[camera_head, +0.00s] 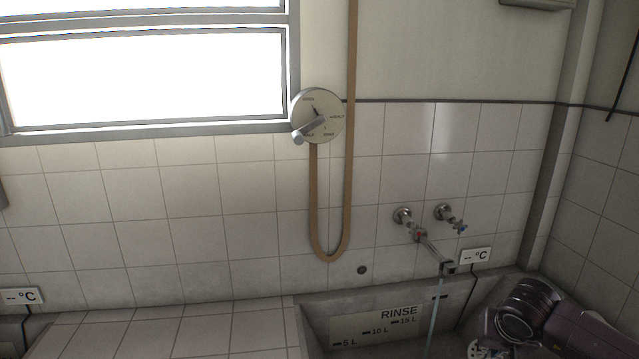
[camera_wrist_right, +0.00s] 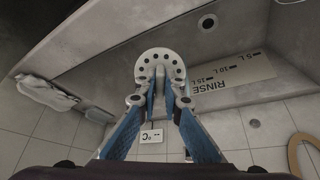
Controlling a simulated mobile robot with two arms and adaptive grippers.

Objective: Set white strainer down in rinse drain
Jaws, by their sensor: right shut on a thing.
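The white strainer (camera_wrist_right: 160,62) is a round disc with a ring of dark holes. It shows at the tips of my right gripper (camera_wrist_right: 162,84), which is shut on it by its middle part. In the head view the strainer (camera_head: 474,350) is cut off at the bottom edge, beside my right gripper (camera_head: 493,350). The rinse basin (camera_head: 318,316) carries a RINSE litre scale. A round dark-centred opening, apparently the rinse drain (camera_wrist_right: 207,22), lies above and right of the strainer in the wrist view, apart from it. My left gripper is not in view.
A tap (camera_head: 436,252) runs a thin water stream (camera_head: 434,312) into the basin, left of my right arm. A temperature display (camera_head: 475,256) is on the wall behind. A tiled ledge (camera_head: 200,330) left of the basin is clear. A brown hose (camera_head: 350,170) hangs on the wall.

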